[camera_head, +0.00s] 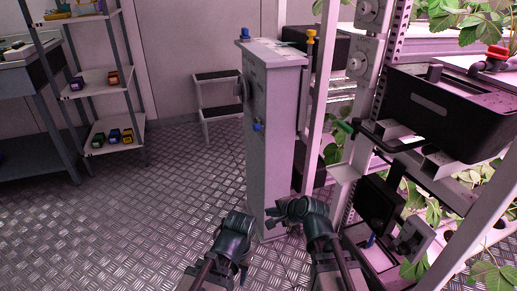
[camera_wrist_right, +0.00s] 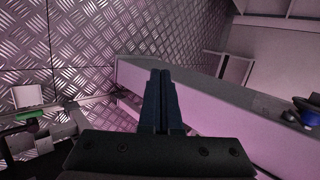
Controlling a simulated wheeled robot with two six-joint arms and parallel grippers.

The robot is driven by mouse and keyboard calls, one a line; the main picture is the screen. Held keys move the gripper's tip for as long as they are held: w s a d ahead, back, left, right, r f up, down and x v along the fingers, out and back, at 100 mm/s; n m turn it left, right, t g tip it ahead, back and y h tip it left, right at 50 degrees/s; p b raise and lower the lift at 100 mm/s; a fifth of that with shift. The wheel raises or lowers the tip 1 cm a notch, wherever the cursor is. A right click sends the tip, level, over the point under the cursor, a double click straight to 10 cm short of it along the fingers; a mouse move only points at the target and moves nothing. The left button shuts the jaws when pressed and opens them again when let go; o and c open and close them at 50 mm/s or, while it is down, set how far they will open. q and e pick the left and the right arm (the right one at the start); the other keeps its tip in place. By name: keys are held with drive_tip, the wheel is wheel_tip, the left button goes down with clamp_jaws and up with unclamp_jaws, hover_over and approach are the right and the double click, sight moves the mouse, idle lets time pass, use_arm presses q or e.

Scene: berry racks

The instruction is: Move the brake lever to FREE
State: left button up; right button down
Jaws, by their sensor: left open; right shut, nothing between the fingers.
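A green piece also shows at the left edge of the right wrist view (camera_wrist_right: 28,121). My left gripper (camera_head: 238,218) is open and empty, low in front of the grey cabinet. My right gripper (camera_head: 276,213) is shut and empty near the cabinet's foot, below and left of the green grip, apart from it. Its closed fingers (camera_wrist_right: 161,75) show in the right wrist view.
A tall grey cabinet (camera_head: 272,140) with blue knobs stands in the middle. The rack at right holds a black crate (camera_head: 440,105) and leafy plants. Shelves (camera_head: 100,80) stand at the left, a step stool (camera_head: 218,95) behind. The metal floor (camera_head: 130,220) at left is clear.

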drive_tip(key=w+r+m+t, duration=0.4)
drive_tip(key=r+m, duration=0.2)
drive_tip(key=m, duration=0.4)
drive_tip(key=w+r+m+t, duration=0.4)
drive_tip(key=r+m, duration=0.3)
drive_tip(key=m, duration=0.4)
drive_tip(key=shift+a, duration=0.35)
drive_tip(key=shift+w, duration=0.15)
drive_tip(key=w+a+r+p, duration=0.3)
drive_tip(key=w, duration=0.7)
drive_tip(key=shift+w, duration=0.35)
